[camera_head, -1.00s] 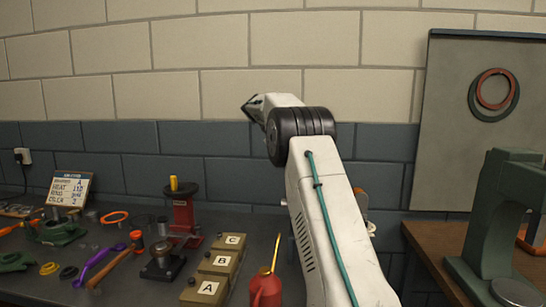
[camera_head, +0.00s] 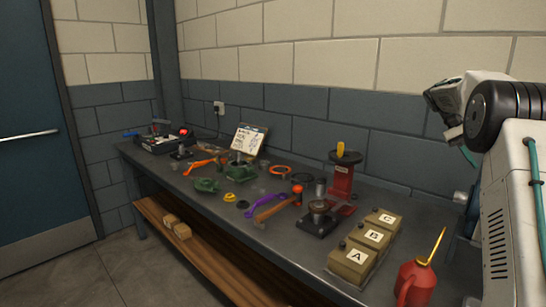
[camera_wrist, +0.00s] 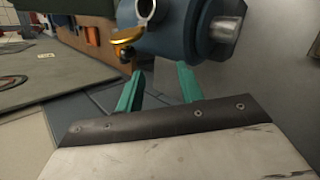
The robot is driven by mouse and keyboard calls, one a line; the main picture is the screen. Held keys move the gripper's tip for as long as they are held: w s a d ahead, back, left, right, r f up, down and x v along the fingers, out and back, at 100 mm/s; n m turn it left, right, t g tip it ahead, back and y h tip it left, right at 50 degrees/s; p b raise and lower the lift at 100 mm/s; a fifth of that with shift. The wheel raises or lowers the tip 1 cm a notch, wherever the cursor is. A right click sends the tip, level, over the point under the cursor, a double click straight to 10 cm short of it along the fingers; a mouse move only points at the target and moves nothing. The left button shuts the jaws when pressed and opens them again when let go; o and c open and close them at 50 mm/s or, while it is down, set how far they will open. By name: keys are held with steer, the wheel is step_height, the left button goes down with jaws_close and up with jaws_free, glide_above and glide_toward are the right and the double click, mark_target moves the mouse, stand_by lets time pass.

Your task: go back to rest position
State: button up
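My arm shows at the right edge of the head view, folded up above the bench, with its end near the wall. A teal piece hangs below the wrist there, but the gripper's opening is not clear in that view. In the wrist view my gripper (camera_wrist: 160,70) shows two teal fingers set apart, with nothing visible between them. A blue-grey machine body with a metal end (camera_wrist: 190,28) and a yellow-orange part (camera_wrist: 127,36) appear beyond the fingers.
The workbench (camera_head: 285,240) holds a red oil can (camera_head: 415,282), boxes marked A (camera_head: 350,265), B (camera_head: 367,240) and C (camera_head: 382,222), a red press (camera_head: 341,185), a hammer (camera_head: 275,207) and a sign (camera_head: 249,140). A blue door (camera_head: 30,150) stands left. Floor before it looks clear.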

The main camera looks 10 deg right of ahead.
steer(key=s+a+f+n+t+y, duration=0.1)
steer(key=s+a+n+t, duration=0.1)
steer(key=s+a, duration=0.5)
steer(key=s+a+f+n+t, duration=0.1)
steer(key=s+a, duration=0.1)
steer(key=a, duration=0.8)
steer(key=s+a+f+n+t+y, duration=0.1)
steer(key=s+a+n+t, duration=0.1)
steer(key=s+a, duration=0.5)
steer(key=s+a+f+n+t+y, duration=0.1)
steer(key=s+a+f+t, duration=0.3)
steer(key=s+a, duration=1.2)
steer(key=shift+s+a+n+y, duration=0.35)
steer(key=shift+a+n, duration=0.45)
steer(key=shift+a, duration=0.25)
